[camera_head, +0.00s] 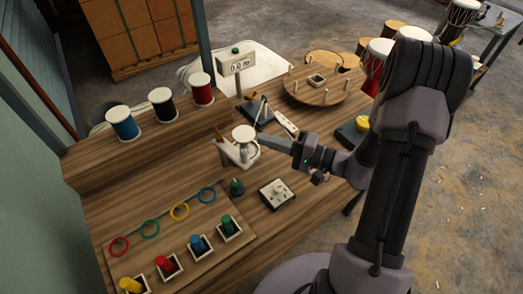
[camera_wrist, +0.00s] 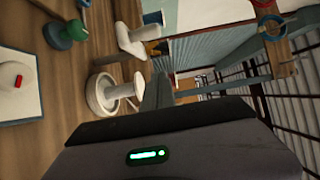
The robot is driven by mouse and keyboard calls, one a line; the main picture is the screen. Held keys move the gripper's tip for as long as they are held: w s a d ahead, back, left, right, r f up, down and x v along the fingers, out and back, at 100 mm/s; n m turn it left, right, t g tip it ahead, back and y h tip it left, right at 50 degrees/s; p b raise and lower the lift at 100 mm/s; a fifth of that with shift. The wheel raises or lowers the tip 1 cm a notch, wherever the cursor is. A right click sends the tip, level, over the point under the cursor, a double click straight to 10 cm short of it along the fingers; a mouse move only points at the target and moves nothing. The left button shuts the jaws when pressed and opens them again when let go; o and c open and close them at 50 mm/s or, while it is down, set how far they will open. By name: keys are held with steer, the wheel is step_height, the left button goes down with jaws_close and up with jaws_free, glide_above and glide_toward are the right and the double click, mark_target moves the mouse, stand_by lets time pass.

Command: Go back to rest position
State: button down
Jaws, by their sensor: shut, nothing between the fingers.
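My arm reaches in from the right over the wooden workbench (camera_head: 150,185). My gripper (camera_head: 263,140) is shut and empty, its tip beside a white round-topped piece (camera_head: 244,133) on a small pale stand (camera_head: 236,156). In the wrist view my closed fingers (camera_wrist: 157,92) point up the picture, and a white spool-shaped piece (camera_wrist: 104,93) shows just left of them. I cannot tell whether the fingers touch it.
A green knob (camera_head: 236,187) and a white switch box (camera_head: 277,194) stand near the gripper. Blue (camera_head: 123,124), black (camera_head: 163,106) and red (camera_head: 202,91) spools line the raised shelf. Coloured pegs and rings fill the front left.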

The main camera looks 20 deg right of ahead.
steer(key=s+d+p, duration=0.2)
steer(key=s+d, duration=0.1)
steer(key=s, duration=0.7)
steer(key=s+a+r+n+g+h, duration=0.45)
steer(key=s+a+r+g, duration=0.3)
steer(key=a+g, duration=0.4)
step_height(320, 180, up, 8)
steer(key=s+d+t+h, duration=0.1)
steer(key=s+t+h, duration=0.1)
steer(key=t+h, duration=0.3)
steer(key=shift+s+d+r+m+t+h, duration=0.25)
steer(key=shift+d+m+t+h, duration=0.15)
steer(key=shift+h, duration=0.75)
